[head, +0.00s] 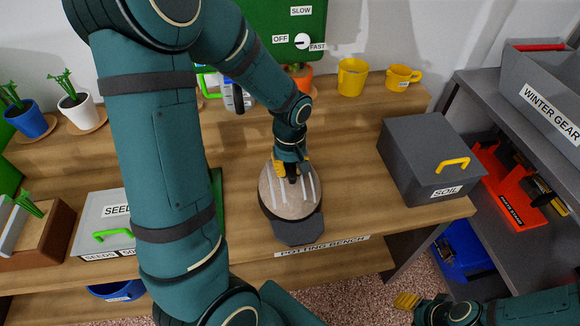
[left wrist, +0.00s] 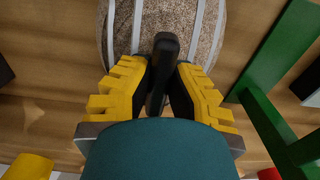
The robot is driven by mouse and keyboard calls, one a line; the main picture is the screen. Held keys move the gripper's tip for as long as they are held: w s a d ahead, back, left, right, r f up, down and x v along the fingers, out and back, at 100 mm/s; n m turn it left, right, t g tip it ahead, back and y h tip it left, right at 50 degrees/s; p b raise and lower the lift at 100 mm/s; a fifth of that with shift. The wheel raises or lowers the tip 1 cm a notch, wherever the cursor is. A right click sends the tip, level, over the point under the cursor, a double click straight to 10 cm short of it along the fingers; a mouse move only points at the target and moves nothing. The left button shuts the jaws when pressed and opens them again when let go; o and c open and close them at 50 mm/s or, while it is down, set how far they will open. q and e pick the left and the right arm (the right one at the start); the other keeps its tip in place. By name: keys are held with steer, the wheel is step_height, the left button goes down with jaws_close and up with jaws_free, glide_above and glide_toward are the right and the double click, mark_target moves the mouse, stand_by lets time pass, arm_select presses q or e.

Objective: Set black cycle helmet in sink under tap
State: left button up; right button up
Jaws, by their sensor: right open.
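A round object with a speckled beige top, pale grey strips, dark sides and a dark peak (head: 299,232) sits on the wooden potting bench; it may be the black cycle helmet, but I cannot be sure. My left gripper (head: 291,172) reaches down onto its top. In the left wrist view its yellow fingers (left wrist: 163,92) stand close on either side of a black upright piece (left wrist: 165,45); whether they grip it is unclear. My right gripper (head: 405,301) is open and empty at the lower right, off the bench. No sink or tap shows.
A grey SOIL box (head: 412,150) stands right of the object. A seeds box (head: 98,212) is at the left. Yellow mugs (head: 352,80) stand on the back ledge. A grey shelf unit with a red rack (head: 503,187) is at the right. Bare bench (head: 350,185) lies between object and SOIL box.

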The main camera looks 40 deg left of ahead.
arm_select(q)
steer(key=shift+o, duration=1.4)
steer(key=shift+r, duration=0.1)
